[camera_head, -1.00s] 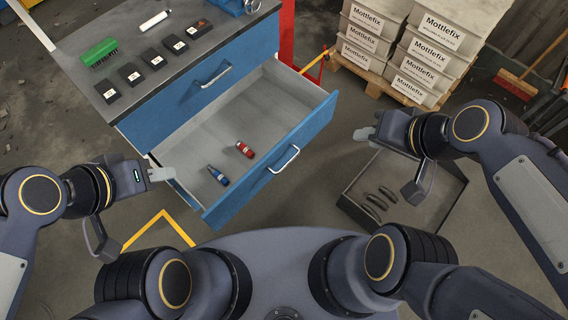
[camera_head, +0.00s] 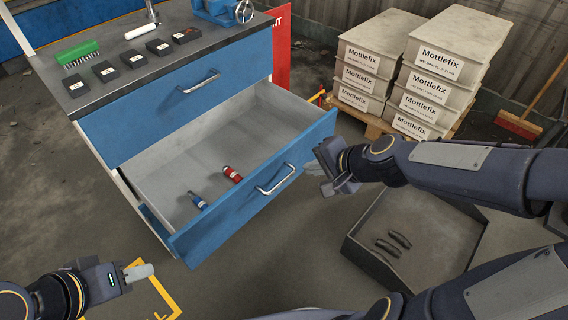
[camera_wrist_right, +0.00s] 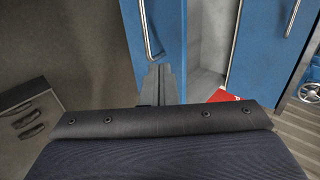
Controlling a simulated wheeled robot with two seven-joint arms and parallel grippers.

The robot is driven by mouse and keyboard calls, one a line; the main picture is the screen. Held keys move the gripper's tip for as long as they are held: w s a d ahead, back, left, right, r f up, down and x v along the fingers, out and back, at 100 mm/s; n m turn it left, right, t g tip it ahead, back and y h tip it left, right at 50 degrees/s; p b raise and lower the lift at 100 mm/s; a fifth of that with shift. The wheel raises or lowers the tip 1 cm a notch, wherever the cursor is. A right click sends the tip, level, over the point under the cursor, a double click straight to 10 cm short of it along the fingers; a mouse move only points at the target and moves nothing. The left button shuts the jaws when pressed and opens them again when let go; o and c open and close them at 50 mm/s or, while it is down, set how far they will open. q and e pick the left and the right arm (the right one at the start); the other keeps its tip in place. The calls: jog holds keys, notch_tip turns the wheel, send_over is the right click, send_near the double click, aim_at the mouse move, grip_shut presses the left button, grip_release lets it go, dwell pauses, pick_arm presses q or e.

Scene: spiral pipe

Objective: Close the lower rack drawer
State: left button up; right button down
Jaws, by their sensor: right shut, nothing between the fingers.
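The lower rack drawer (camera_head: 228,222) is blue with a grey inside and stands pulled out of the cabinet. A silver handle (camera_head: 276,180) is on its front. A red item (camera_head: 231,174) and a blue item (camera_head: 197,201) lie in it. My right gripper (camera_head: 328,178) is shut and empty, to the right of the drawer's front and near the handle. In the right wrist view its fingers (camera_wrist_right: 160,84) point at the drawer front, just below the handle (camera_wrist_right: 150,40); contact cannot be told. My left gripper (camera_head: 142,273) is at the lower left, apart from the drawer; its finger gap is unclear.
The upper drawer (camera_head: 165,112) is shut. The worktop (camera_head: 190,60) holds a green brush (camera_head: 77,53) and several black boxes. A grey open bin (camera_head: 420,240) stands on the floor at the right. Stacked Mottlefix boxes (camera_head: 430,75) stand behind on a pallet.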

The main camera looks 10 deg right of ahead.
aim_at(276, 161)
pick_arm(q)
jog(key=shift+r+p, duration=0.9)
pick_arm(e)
jog(key=shift+w+a+f, duration=0.7)
jog(key=shift+w+a, duration=0.15)
jog(key=shift+w, duration=0.3)
jog(key=shift+w+a+f, duration=0.65)
jog(key=shift+w+a, duration=0.2)
jog(key=shift+w, duration=0.35)
jog(key=shift+w+a+f, duration=0.7)
jog(key=shift+w+a, duration=0.15)
jog(key=shift+w, duration=0.3)
